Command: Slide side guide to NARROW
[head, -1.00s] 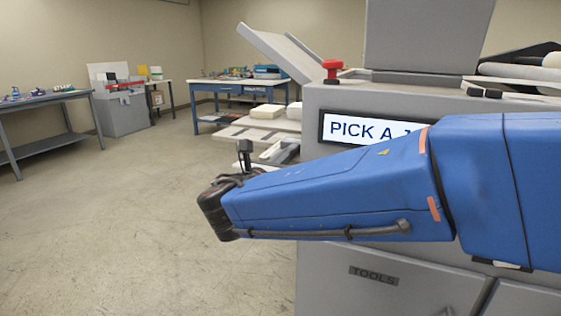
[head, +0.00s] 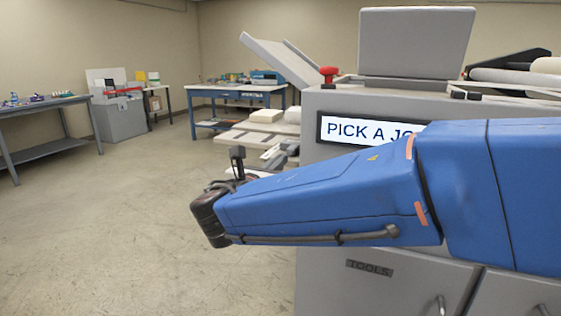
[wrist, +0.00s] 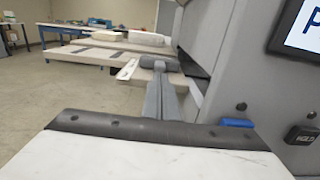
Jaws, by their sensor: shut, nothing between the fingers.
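My gripper (wrist: 160,64) shows in the wrist view as two grey fingers close together, shut and empty, with dark tips. They point toward the laminator's feed side. In the head view the arm's end is at left of the machine and the fingers are hidden. A small pale slotted piece (wrist: 127,70), possibly the side guide, lies just left of and beyond the fingertips; I cannot tell if they touch. Pale parts (head: 277,152) also show beside the machine in the head view. No NARROW mark is readable.
The grey laminator (head: 312,105) stands at right, with a screen (head: 350,130) reading "PICK A JO" and a red button (head: 328,74). In the wrist view, a blue knob (wrist: 237,122) and a black HOLD button (wrist: 300,135) sit on its side. Open floor (head: 120,220) lies left.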

